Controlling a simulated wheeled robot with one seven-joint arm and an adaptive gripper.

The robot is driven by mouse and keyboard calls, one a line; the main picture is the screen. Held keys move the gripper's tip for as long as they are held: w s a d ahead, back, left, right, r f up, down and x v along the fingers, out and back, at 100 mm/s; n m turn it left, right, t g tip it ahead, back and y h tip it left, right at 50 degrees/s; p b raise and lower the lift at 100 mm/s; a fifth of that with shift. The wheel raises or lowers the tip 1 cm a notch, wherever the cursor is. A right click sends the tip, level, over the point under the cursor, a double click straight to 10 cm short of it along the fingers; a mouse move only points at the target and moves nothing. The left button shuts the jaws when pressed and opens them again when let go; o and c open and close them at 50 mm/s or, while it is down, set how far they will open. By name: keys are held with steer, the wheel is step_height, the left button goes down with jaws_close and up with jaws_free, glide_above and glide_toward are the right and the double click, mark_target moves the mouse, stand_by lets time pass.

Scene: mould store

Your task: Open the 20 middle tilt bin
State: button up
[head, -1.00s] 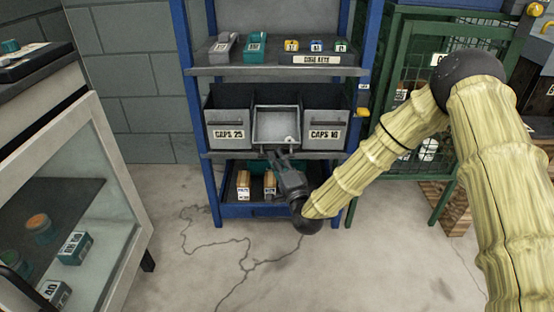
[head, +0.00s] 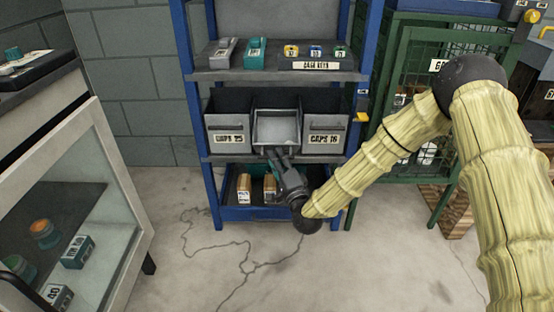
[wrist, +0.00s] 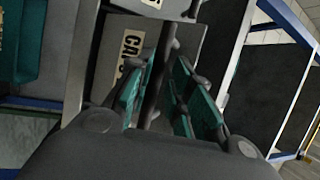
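The middle tilt bin (head: 277,128) stands between two grey bins on the blue rack. It is tilted forward, and its pale empty interior shows from above. Its front is turned down and its label cannot be read in the head view. My gripper (head: 275,154) is just below the bin's front edge. In the wrist view, my gripper (wrist: 163,105) has its teal-padded fingers apart, with a dark bar between them. I cannot tell whether they touch that bar. A grey bin front with a partly hidden "CA" label (wrist: 130,46) lies just beyond the fingers.
The case keys shelf (head: 225,76) is above. A green mesh cage (head: 405,110) stands at right, a glass-fronted cabinet (head: 95,190) at left. The floor in front is clear.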

steer(key=shift+s, duration=0.1)
steer(key=v, duration=1.2)
steer(key=shift+d, duration=0.1)
